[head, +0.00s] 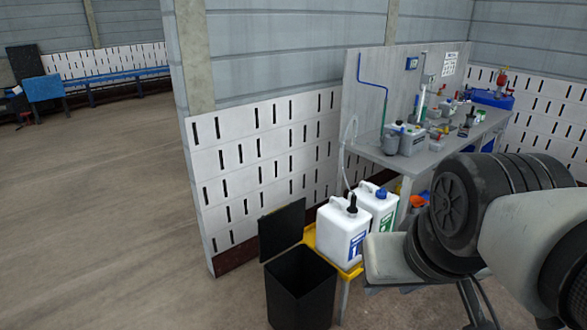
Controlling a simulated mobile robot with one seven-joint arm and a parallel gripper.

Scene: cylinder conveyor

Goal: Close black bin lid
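The black bin (300,288) stands on the floor at the bottom centre of the head view, with its dark inside showing. Its black lid (282,228) is open and stands raised at the bin's back left side, against the white slotted wall. My arm's links fill the right side of the view, to the right of the bin. I cannot make out my gripper's fingers in this view.
White canisters (343,235) stand on a yellow stand (309,237) right beside the bin. A grey workbench (440,150) with bottles and containers is behind my arm. The slotted wall (265,165) is behind the bin. Open floor (110,230) lies to the left.

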